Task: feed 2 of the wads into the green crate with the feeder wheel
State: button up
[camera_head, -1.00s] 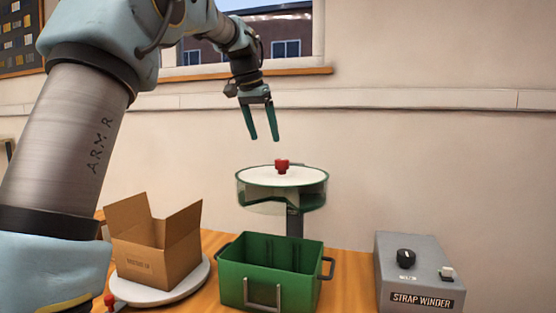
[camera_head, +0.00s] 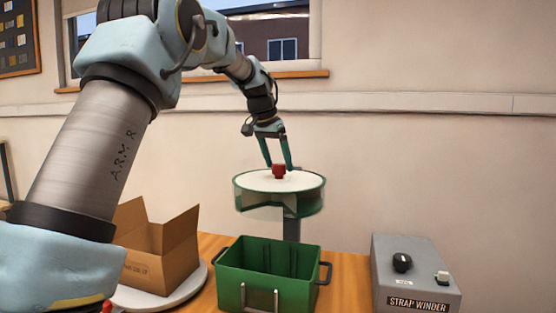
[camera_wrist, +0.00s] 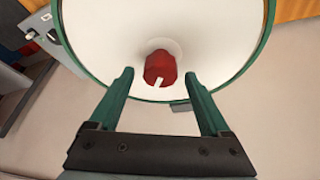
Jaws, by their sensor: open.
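The feeder wheel (camera_head: 252,183) is a round drum with a white top, a green rim and clear sides, on a grey post. A red knob (camera_head: 279,171) stands at the middle of its top; it also shows in the wrist view (camera_wrist: 160,68) with a white mark on it. My gripper (camera_head: 279,166) is open at the knob; in the wrist view its green fingers (camera_wrist: 160,80) are on either side of the knob's near side, apart from it. The green crate (camera_head: 262,289) stands on the table below the wheel. I cannot make out any wads inside the wheel.
An open cardboard box (camera_head: 165,262) sits on a white round plate (camera_head: 196,283) left of the crate. A grey strap winder box (camera_head: 420,275) with a black dial and a switch stands at the right. Bare wooden table (camera_head: 347,275) lies between crate and winder.

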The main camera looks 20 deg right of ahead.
jog(key=shift+f, duration=0.1)
grip_shut()
dwell(0.7)
dwell(0.3)
